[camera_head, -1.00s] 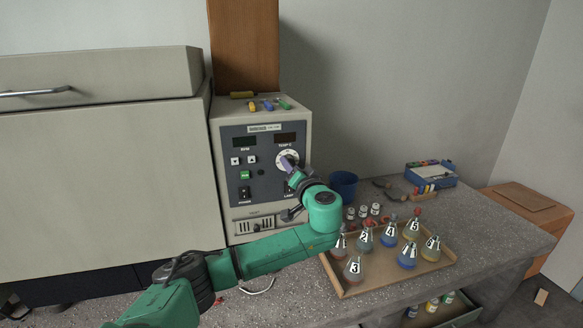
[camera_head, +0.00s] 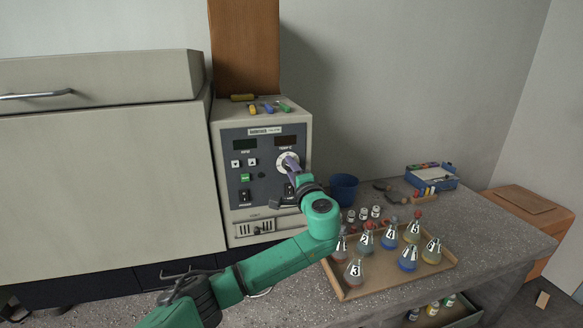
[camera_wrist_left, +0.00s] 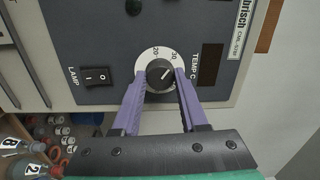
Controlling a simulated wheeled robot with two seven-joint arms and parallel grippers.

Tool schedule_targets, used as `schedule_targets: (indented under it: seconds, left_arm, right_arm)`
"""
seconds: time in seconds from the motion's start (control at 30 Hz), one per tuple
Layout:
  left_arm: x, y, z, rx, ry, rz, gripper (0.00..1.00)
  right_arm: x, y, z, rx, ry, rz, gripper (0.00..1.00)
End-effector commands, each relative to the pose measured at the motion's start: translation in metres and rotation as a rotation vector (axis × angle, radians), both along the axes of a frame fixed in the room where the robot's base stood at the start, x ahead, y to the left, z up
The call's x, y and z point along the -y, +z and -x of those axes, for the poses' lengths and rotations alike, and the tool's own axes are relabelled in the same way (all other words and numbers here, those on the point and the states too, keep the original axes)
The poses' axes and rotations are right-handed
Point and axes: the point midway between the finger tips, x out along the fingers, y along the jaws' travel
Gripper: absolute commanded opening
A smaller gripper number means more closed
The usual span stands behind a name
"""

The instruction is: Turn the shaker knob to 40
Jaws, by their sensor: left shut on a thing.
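The shaker control unit (camera_head: 222,190) is a grey box with a dark front panel. Its TEMP C knob (camera_wrist_left: 158,74) is black with a white pointer line, inside a white dial ring (camera_wrist_left: 144,62); the dial also shows in the head view (camera_head: 281,160). The figures 20 and 30 are readable, and the line points roughly toward the 30. My left gripper (camera_wrist_left: 160,84), with purple fingers, is shut on the knob, one finger on each side. It also shows in the head view (camera_head: 291,163), covering part of the knob. My right gripper is not in view.
Several small vials (camera_head: 363,214) and a blue cup (camera_head: 343,188) are nearby. The LAMP switch (camera_wrist_left: 97,77) is beside the dial. A large beige cabinet (camera_head: 100,180) stands at left.

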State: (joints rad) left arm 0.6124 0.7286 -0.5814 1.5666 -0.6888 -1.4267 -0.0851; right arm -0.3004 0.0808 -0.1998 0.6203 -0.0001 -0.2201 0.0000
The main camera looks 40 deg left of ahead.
Motion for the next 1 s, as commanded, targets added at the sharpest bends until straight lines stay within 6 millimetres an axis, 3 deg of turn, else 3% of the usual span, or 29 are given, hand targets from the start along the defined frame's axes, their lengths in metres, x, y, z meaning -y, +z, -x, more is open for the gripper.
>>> schedule_targets:
  seconds: [0.6, 1.0]
  left_arm:
    - [0.0, 0.002, 0.001, -0.482, -0.002, -0.33, 0.0]
    - [0.0, 0.0, 0.001, -0.707, -0.003, -0.486, 0.0]
  right_arm:
    - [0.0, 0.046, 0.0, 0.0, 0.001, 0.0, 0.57]
    - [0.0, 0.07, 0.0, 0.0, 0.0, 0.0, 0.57]
